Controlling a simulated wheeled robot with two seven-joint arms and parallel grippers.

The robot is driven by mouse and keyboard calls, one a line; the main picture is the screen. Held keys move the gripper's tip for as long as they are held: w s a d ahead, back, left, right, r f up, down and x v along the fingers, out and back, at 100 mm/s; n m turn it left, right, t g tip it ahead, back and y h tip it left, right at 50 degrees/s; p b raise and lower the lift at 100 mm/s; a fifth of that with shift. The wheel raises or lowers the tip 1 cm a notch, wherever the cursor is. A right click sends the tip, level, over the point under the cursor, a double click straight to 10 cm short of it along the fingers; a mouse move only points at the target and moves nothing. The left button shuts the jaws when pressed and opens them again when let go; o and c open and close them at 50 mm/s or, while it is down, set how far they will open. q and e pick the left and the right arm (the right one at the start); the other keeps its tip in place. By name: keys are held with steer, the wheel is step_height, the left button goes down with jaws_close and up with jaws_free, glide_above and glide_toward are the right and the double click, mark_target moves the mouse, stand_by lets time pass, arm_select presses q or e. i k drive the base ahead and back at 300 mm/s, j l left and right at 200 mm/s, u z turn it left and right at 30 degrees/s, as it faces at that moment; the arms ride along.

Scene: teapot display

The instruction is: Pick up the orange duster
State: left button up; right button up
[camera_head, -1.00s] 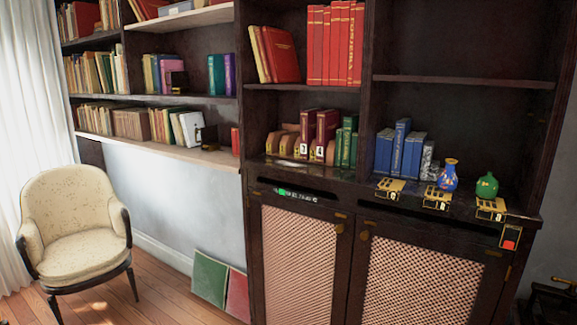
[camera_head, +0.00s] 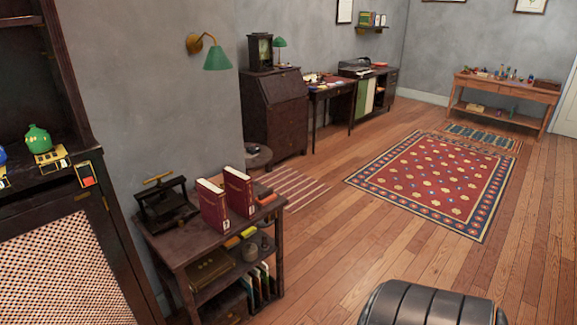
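A small orange item (camera_head: 267,199) lies at the right end of the dark side table's top, next to two dark red books; it is too small to tell for certain whether it is the orange duster. A yellow item (camera_head: 248,231) lies on the table's edge or shelf below. Neither of my grippers is in view.
The dark side table (camera_head: 190,245) also holds a black press (camera_head: 165,205) and the red books (camera_head: 238,190). A dark cabinet (camera_head: 65,270) stands at left. A black padded rounded piece (camera_head: 430,305) is at the bottom right. The wooden floor (camera_head: 345,235) between is clear, with a red rug (camera_head: 435,180) beyond.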

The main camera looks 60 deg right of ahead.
mark_target(268, 196)
steer(key=z, duration=1.55)
